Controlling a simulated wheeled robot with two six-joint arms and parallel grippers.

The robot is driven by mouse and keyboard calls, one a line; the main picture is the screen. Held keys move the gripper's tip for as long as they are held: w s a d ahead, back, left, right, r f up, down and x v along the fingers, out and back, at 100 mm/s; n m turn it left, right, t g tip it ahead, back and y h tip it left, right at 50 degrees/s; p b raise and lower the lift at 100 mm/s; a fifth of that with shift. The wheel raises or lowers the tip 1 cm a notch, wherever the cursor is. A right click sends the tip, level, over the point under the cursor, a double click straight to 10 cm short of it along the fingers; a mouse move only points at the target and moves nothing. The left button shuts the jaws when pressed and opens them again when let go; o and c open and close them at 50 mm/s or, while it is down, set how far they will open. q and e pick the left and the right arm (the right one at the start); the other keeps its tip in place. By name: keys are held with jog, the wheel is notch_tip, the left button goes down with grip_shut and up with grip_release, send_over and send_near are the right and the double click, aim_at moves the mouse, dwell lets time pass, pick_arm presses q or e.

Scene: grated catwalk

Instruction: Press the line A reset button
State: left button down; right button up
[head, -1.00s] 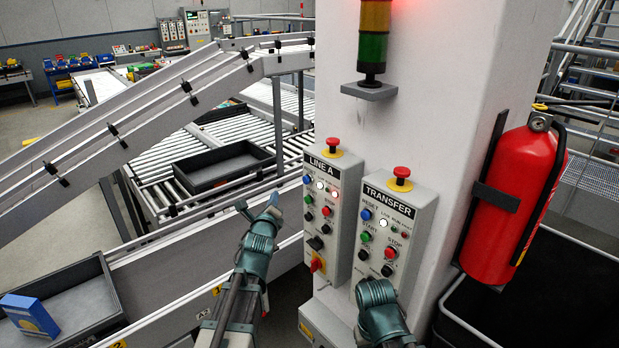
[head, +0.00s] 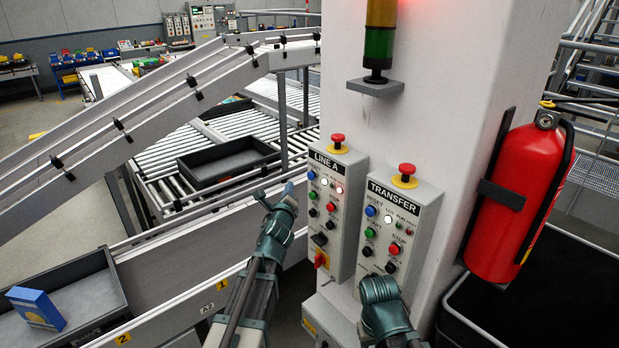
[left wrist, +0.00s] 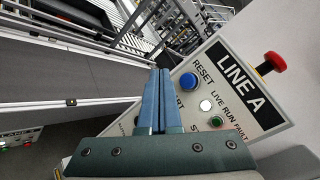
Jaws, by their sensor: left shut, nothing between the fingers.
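The line A panel (head: 350,188) is a white box on the front of the pillar. Its blue reset button (head: 311,175) is at the upper left, and the button also shows large in the left wrist view (left wrist: 189,81) beside the word RESET. My left gripper (head: 289,188) is shut and empty, its tips just left of and below the button in the head view. In the left wrist view the closed blue fingers (left wrist: 160,73) end left of the button, apart from it in the picture. My right gripper (head: 379,290) is in front of the lower TRANSFER panel; its fingers are hidden.
The TRANSFER panel (head: 397,235) stands right of line A with its own blue button. Red mushroom buttons (head: 338,138) top both panels. A fire extinguisher (head: 518,205) hangs at right. A conveyor with a black tray (head: 228,165) lies at left.

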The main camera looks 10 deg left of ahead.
aim_at(308, 176)
pick_arm(q)
jog(key=shift+w+d, duration=0.75)
jog(key=shift+w, duration=0.25)
jog(key=shift+w+d, duration=0.75)
jog(key=shift+w, duration=0.2)
jog(key=shift+d, duration=0.1)
dwell(0.6)
jog(key=shift+w+d, duration=0.2)
jog(key=shift+w, duration=0.1)
jog(key=shift+w+d, duration=0.5)
jog(key=shift+w, duration=0.15)
dwell(1.1)
jog(key=shift+s+a, duration=0.1)
jog(key=shift+s, duration=0.05)
jog(key=shift+s+a, duration=0.65)
jog(key=shift+s, duration=0.15)
jog(key=shift+s+a, duration=0.8)
jog(key=shift+s, duration=0.2)
jog(key=shift+s+a, duration=0.75)
jog(key=shift+s, duration=0.25)
